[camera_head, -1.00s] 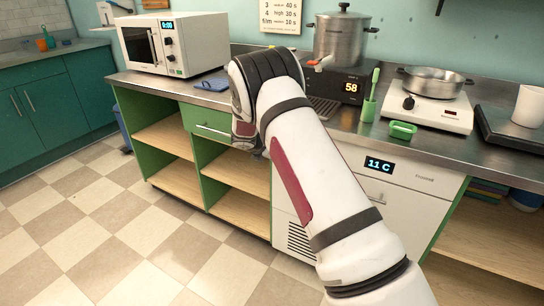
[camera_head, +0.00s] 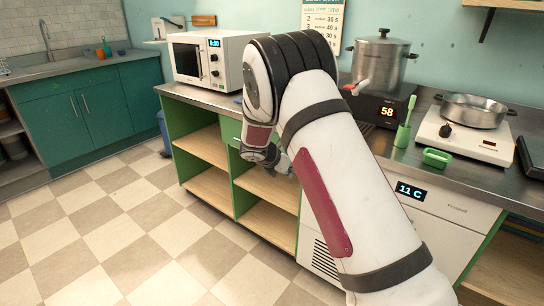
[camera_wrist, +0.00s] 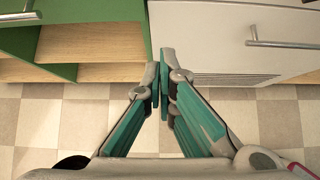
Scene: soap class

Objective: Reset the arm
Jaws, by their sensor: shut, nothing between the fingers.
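My arm (camera_head: 322,165) reaches forward in the head view, bent at the elbow, its far end folded down in front of the counter. My gripper (camera_wrist: 164,90) shows in the wrist view with its two teal-lined fingers together and nothing between them. It points down in front of the cabinet fronts, above the checkered floor. In the head view only part of the gripper (camera_head: 283,164) shows, beside the open shelves; the arm hides the rest.
A microwave (camera_head: 209,58), a steel pot (camera_head: 381,60), a hot plate (camera_head: 465,133) with a pan (camera_head: 474,111) and a green soap dish (camera_head: 437,158) stand on the counter. Open shelves (camera_head: 206,146) lie below. The floor (camera_head: 120,225) at the left is clear.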

